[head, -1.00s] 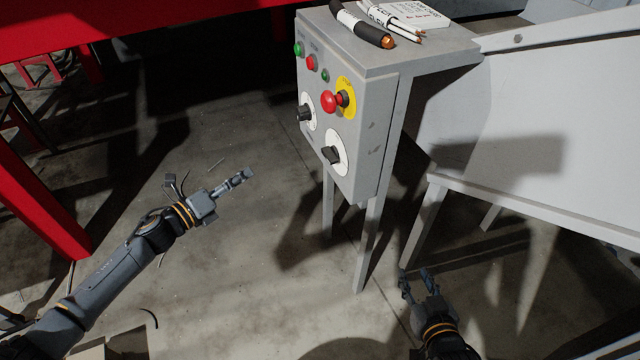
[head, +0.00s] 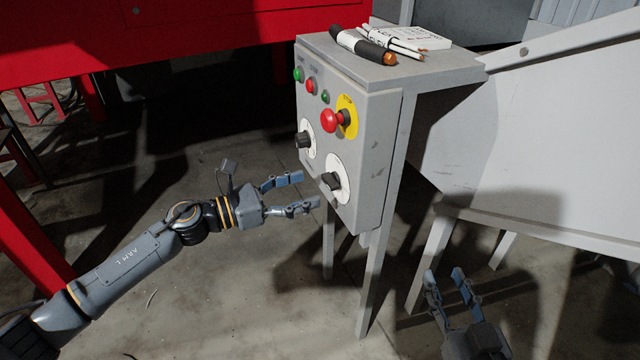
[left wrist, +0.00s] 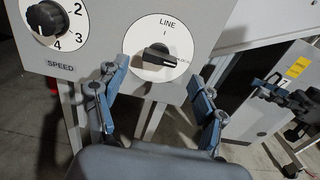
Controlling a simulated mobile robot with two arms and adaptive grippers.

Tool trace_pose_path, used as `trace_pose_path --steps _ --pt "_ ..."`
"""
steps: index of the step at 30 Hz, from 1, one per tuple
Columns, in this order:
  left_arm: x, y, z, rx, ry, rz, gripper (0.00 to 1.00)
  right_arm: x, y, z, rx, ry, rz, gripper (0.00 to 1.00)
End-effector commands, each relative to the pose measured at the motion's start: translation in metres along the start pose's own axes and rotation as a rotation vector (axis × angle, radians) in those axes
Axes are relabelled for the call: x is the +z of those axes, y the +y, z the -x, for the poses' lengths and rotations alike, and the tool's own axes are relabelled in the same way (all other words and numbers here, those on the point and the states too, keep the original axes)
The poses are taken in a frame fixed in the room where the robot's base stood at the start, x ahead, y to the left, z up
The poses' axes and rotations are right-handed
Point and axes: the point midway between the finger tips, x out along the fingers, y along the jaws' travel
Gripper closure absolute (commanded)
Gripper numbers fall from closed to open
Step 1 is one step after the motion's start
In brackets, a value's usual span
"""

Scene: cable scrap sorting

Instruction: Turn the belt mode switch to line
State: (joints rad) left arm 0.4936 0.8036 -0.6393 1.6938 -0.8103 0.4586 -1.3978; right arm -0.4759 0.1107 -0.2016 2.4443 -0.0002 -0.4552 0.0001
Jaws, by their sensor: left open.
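The belt mode switch (head: 332,181) is a black knob on a white round plate, low on the grey control box. My left gripper (head: 307,190) is open and empty, just left of the switch and facing the panel. In the left wrist view my left gripper (left wrist: 158,78) has its fingers spread to either side below the dial, not visibly touching the knob. My right gripper (head: 445,276) is open and empty, low at right.
The speed dial (left wrist: 46,18) sits up and left of the switch. A red stop button (head: 330,120) and small green and red buttons are above. A pale chute (head: 560,130) stands right.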

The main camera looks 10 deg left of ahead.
Motion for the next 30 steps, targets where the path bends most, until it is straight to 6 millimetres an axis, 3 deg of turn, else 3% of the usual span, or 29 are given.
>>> trace_pose_path --steps 3,7,19,20,27,30 --pt "0.002 0.000 -0.022 -0.001 -0.003 -0.001 0.30 0.001 0.000 0.000 0.001 -0.004 0.000 0.63" --pt "0.000 0.000 -0.036 0.000 -0.001 0.001 0.30 0.000 0.000 0.000 0.001 -0.001 0.000 0.63" --pt "0.000 0.000 -0.044 0.001 0.000 0.001 0.30 0.000 0.000 0.000 0.000 0.002 0.000 0.63" --pt "0.000 0.000 -0.044 0.001 0.000 0.001 0.32 0.000 0.000 0.000 0.000 0.002 0.000 0.63" --pt "0.000 0.000 -0.044 0.001 0.000 0.001 0.81 0.000 0.000 0.000 0.000 0.002 0.000 0.63" --pt "0.000 0.000 -0.044 0.001 0.000 0.002 0.84 0.000 0.000 0.000 0.000 0.002 0.000 0.63"
